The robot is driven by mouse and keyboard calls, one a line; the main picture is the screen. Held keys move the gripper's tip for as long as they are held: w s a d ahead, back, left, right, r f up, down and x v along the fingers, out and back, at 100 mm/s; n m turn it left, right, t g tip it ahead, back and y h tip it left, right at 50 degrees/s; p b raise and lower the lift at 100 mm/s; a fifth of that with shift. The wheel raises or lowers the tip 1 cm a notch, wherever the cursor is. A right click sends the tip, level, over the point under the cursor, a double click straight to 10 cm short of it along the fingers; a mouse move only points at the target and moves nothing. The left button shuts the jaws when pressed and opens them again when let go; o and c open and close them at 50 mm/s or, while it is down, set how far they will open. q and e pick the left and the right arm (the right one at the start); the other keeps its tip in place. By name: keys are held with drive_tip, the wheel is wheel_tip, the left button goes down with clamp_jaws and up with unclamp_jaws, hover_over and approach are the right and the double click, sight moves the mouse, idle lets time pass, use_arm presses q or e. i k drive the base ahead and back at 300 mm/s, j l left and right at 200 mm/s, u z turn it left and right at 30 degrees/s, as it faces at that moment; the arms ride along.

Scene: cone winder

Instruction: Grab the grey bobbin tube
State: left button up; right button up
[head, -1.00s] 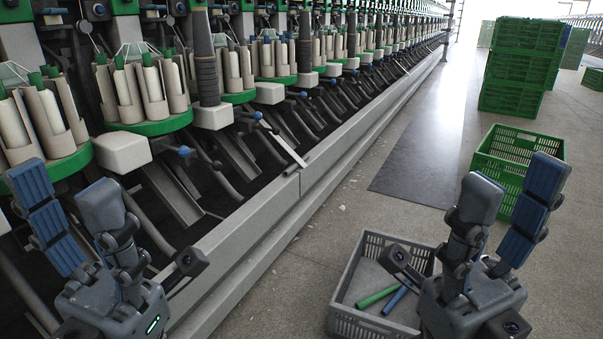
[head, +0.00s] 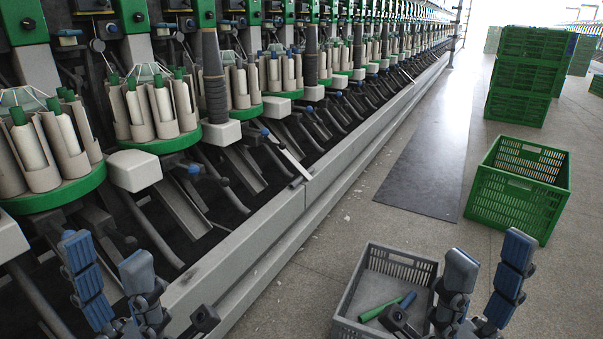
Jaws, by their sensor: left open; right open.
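My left gripper (head: 107,255) is open and empty at the lower left, in front of the machine and well left of and nearer than this piece. My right gripper (head: 489,257) is open and empty at the lower right, beside the grey crate. Its arm part covers some of the crate's right side.
The grey crate (head: 352,285) on the floor holds a green tube (head: 380,309) and a blue tube (head: 408,299). An empty-looking green crate (head: 515,205) stands behind it, with stacked green crates (head: 522,85) farther back. The long winding machine (head: 160,145) fills the left. Floor between is clear.

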sight(303, 177)
drive_tip(key=l+z, duration=0.55)
drive_tip(key=i+l+z, duration=0.35)
drive_tip(key=l, duration=0.25)
drive_tip(key=i+l+z, duration=0.65)
drive_tip(key=i+l, duration=0.25)
drive_tip(key=i+u, duration=0.25)
drive_tip(key=i, duration=0.3)
drive_tip(key=i+u, duration=0.3)
drive_tip(key=i, duration=0.3)
drive_tip(key=i+l+u, duration=0.25)
drive_tip(key=i, duration=0.3)
drive_tip(key=i+j+u, duration=0.25)
drive_tip(key=i+u, duration=0.2)
drive_tip(key=i+j+u, duration=0.1)
drive_tip(key=i+u, duration=0.85)
drive_tip(key=i+l+u, duration=0.2)
drive_tip(key=i+u, duration=0.15)
drive_tip(key=u, duration=0.15)
drive_tip(key=i+u, duration=0.25)
drive_tip(key=i, duration=0.3)
drive_tip(key=i+j, duration=0.25)
drive_tip(key=i, duration=0.2)
